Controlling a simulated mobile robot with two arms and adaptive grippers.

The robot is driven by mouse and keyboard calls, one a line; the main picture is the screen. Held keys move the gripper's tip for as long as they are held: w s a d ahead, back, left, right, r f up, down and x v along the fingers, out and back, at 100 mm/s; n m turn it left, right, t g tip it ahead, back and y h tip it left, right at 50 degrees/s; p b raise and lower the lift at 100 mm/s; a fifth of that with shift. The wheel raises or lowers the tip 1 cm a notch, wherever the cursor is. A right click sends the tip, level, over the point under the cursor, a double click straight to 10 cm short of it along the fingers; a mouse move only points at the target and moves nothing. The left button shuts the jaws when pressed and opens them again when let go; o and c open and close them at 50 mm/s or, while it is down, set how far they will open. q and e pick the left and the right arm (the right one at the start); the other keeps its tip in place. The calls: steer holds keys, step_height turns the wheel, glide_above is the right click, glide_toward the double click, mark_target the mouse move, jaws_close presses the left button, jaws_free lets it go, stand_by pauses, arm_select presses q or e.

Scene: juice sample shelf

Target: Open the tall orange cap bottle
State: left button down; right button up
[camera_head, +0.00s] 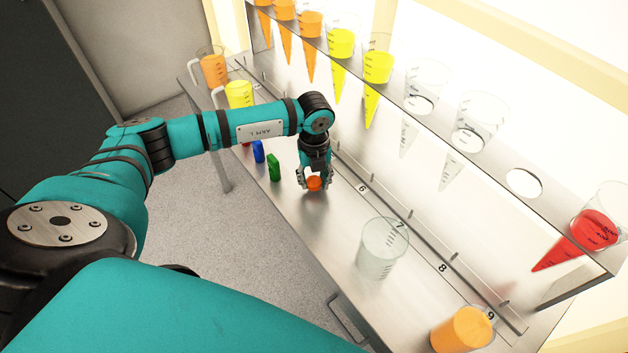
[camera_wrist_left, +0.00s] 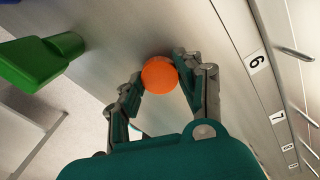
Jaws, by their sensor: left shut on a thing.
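An orange cap (camera_head: 314,184) shows between the fingertips of my left gripper (camera_head: 314,179), over the metal table near mark 6. In the left wrist view the round orange cap (camera_wrist_left: 159,75) sits between the two fingers of the left gripper (camera_wrist_left: 158,80). The gripper is shut on it. I cannot see a bottle body below the cap; it is hidden or not there. My right gripper is not in view.
A green block-like item (camera_head: 273,167) and a blue one (camera_head: 258,151) stand left of the gripper. An empty clear beaker (camera_head: 383,247) and an orange-filled beaker (camera_head: 462,330) stand to the right. A rack of cones (camera_head: 524,183) runs behind.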

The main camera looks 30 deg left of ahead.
mark_target(314, 181)
arm_select(q)
steer(key=shift+f, duration=0.85)
steer(key=shift+f, duration=0.1)
steer(key=c, duration=0.8)
jaws_free()
steer(key=shift+c, duration=0.2)
steer(key=shift+r, duration=0.25)
steer(key=shift+w+r, duration=0.1)
steer(key=shift+r, duration=0.2)
step_height(314, 181, up, 11)
steer(key=b, duration=0.1)
